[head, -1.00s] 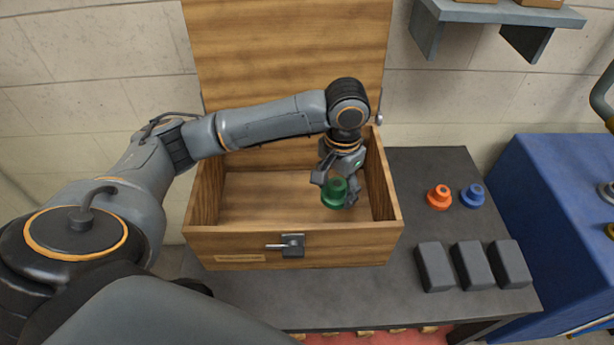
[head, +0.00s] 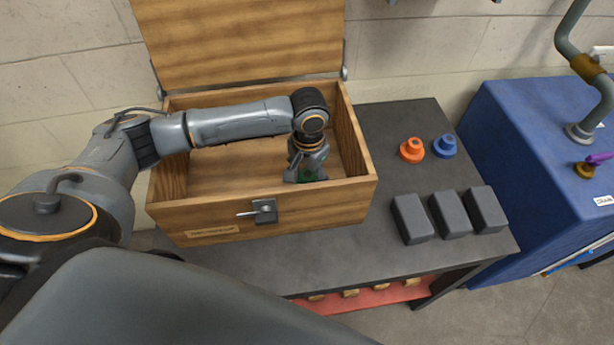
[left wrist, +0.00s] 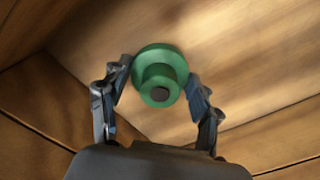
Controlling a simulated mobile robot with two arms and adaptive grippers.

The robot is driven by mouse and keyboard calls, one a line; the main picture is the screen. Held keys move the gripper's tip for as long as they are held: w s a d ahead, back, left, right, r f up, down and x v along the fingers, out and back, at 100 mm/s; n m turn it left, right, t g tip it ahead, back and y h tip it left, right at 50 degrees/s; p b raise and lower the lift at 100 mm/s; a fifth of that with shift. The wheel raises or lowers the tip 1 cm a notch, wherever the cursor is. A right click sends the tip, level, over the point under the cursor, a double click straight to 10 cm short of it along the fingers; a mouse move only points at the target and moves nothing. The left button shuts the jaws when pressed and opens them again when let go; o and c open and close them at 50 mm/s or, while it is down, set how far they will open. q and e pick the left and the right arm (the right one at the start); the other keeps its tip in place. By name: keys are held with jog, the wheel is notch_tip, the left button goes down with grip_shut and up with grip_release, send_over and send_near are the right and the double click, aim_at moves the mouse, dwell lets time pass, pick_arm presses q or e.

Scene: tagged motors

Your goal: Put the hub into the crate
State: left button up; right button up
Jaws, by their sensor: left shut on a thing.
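The wooden crate (head: 325,203) stands on the dark table with its lid (head: 240,40) raised. My left gripper (head: 306,176) reaches down inside the crate, near its right front part. It is shut on the green hub (head: 311,173), which is mostly hidden by the fingers and the front wall in the head view. In the left wrist view the hub (left wrist: 158,78) sits between the two fingertips (left wrist: 159,72), above the crate's wooden floor. I cannot tell whether the hub touches the floor. My right gripper is not in view.
An orange hub-like part (head: 411,151) and a blue one (head: 444,146) stand on the table (head: 385,120) right of the crate. Several dark grey blocks (head: 412,219) stand in front of them. A blue cabinet (head: 530,170) with a pipe is at the right.

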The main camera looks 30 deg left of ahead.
aim_at(308, 175)
pick_arm(q)
jog(key=shift+f, duration=0.1)
jog(key=o, duration=1.6)
jog(key=shift+f, duration=0.1)
jog(key=shift+c, duration=0.2)
jog(key=shift+r, duration=0.25)
notch_tip(308, 175, up, 12)
jog(key=shift+p, duration=0.35)
jog(key=shift+d+f, duration=0.1)
